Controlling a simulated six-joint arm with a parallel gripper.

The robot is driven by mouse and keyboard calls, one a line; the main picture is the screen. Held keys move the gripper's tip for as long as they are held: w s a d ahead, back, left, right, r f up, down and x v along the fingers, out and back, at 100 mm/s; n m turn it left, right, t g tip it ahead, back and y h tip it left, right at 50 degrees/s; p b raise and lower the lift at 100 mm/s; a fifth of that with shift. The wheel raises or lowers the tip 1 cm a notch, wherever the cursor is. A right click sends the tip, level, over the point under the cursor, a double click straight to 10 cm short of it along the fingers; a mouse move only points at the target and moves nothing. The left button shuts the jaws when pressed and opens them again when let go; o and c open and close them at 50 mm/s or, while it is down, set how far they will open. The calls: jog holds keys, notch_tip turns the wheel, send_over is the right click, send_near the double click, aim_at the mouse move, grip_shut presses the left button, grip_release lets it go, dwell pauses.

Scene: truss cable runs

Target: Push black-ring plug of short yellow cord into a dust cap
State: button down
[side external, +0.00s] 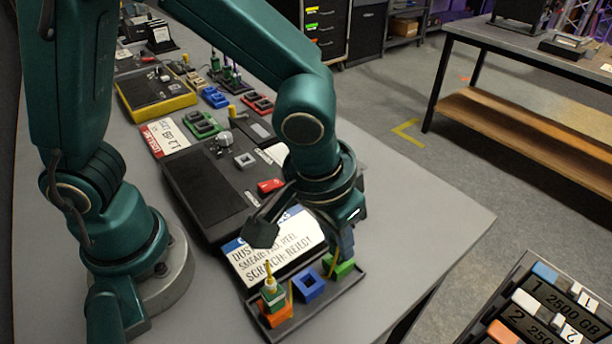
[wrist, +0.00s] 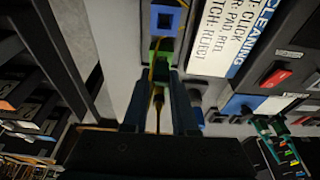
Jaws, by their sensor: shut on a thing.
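My gripper (wrist: 158,88) is shut on the black-ring plug (wrist: 158,97) of the short yellow cord, which shows as a dark and yellow piece between the two fingers in the wrist view. The green dust cap (side external: 344,270) lies directly below the fingertips; it also shows just beyond them in the wrist view (wrist: 165,47). Whether the plug tip is inside the cap cannot be told. The yellow cord (wrist: 152,70) runs from the plug past the blue dust cap (side external: 309,285). In the orange dust cap (side external: 275,313), a green-bodied plug (side external: 271,296) stands upright.
The caps sit in a dark tray (side external: 320,308) near the table's front edge. A cleaning sign (side external: 275,250) stands right behind it. A dark console with a red button (side external: 271,186) lies farther back. Bare table is free to the right.

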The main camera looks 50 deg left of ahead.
jog(key=shift+x, duration=0.8)
dwell(1.6)
jog(key=c, duration=0.6)
grip_release()
jog(key=shift+s, duration=0.2)
jog(key=shift+w+v, duration=0.2)
jog(key=shift+v, duration=0.6)
jog(key=shift+w+v, duration=0.2)
jog(key=shift+v, duration=0.6)
jog(key=shift+w+v, duration=0.2)
jog(key=shift+v, duration=0.6)
jog(key=shift+r, duration=0.15)
jog(key=shift+w+v, duration=0.25)
jog(key=shift+v, duration=0.7)
jog(key=shift+w+v, duration=0.2)
jog(key=shift+v, duration=0.8)
jog(key=shift+r, duration=0.1)
